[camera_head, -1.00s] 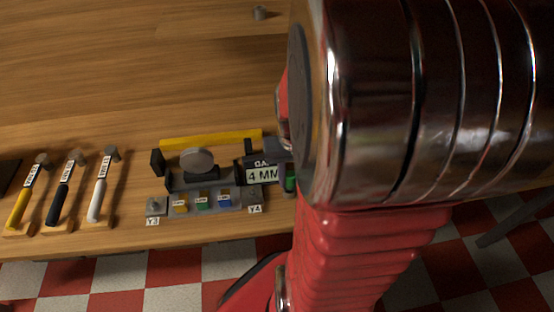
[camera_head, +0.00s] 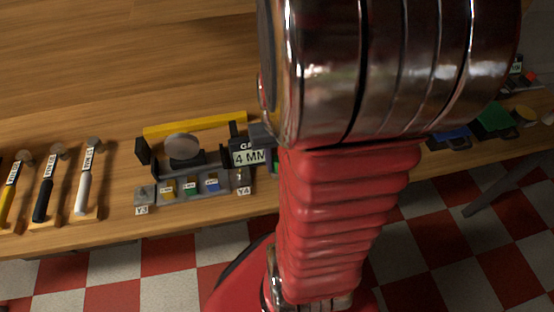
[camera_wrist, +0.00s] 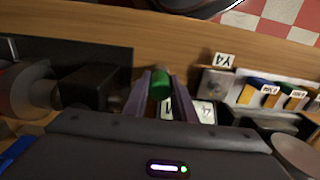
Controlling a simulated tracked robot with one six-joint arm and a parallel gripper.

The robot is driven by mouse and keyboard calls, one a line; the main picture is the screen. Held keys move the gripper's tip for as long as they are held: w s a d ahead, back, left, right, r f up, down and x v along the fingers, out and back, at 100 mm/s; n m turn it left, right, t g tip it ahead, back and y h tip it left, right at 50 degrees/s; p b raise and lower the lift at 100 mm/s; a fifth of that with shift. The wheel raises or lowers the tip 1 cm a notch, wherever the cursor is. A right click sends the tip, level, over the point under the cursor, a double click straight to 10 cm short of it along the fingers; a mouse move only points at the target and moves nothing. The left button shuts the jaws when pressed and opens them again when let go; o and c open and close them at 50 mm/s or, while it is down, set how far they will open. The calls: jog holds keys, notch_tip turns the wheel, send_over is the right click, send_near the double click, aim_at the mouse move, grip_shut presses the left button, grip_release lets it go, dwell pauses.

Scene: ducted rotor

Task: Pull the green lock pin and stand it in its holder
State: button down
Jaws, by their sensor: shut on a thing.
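The green lock pin (camera_wrist: 160,84) shows its green end in the wrist view, between the two finger plates of my gripper (camera_wrist: 162,94). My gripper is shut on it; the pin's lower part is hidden. In the head view a sliver of green (camera_head: 275,165) shows beside my arm, which hides most of my gripper. I cannot tell which part is the pin's holder.
A dark part labelled 4 MM (camera_head: 249,157) and a round grey disc (camera_head: 183,147) are close to my gripper. Several labelled tools (camera_head: 84,190) lie at the left. A green block (camera_head: 495,117) and other items sit at the right. The table behind is clear.

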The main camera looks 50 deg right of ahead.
jog(key=shift+f, duration=0.2)
jog(key=c, duration=1.4)
grip_release()
jog(key=shift+r, duration=0.15)
notch_tip(320, 180, up, 14)
jog(key=shift+f, duration=0.25)
